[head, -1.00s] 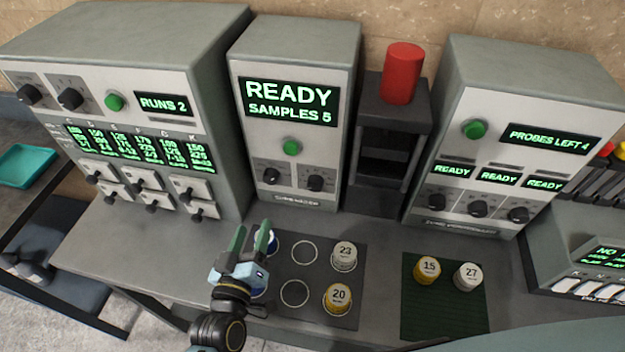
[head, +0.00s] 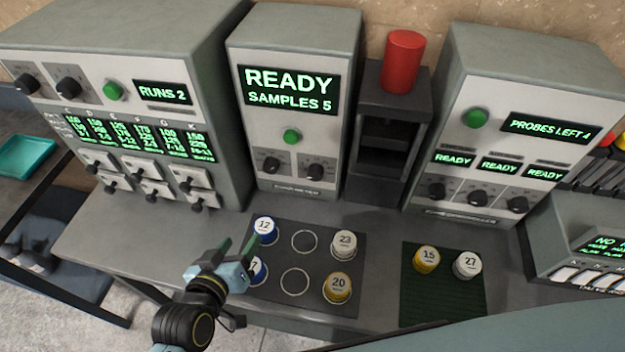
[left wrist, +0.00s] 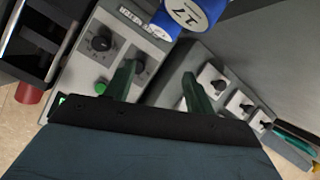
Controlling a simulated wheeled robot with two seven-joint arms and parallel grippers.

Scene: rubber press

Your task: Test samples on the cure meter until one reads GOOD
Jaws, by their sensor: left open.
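The cure meter (head: 290,140) stands at the back centre; its screen (head: 289,90) reads READY, SAMPLES 5, above a green button (head: 291,136). On the dark mat (head: 320,264) are blue sample 12 (head: 265,230), a partly hidden blue sample (head: 259,268), white 23 (head: 343,243) and yellow 20 (head: 337,287). My left gripper (head: 238,250) is open and empty, just left of the blue samples. In the left wrist view, blue sample 17 (left wrist: 190,14) lies beyond the open fingers (left wrist: 160,88). My right gripper is not in view.
Yellow 15 (head: 427,259) and white 27 (head: 467,265) stand on a green mat (head: 445,300). A left machine (head: 140,120) reads RUNS 2; a right one (head: 500,140) reads PROBES LEFT 4. A black press-like stand (head: 384,140) carries a red cylinder (head: 404,62). Two mat rings are empty.

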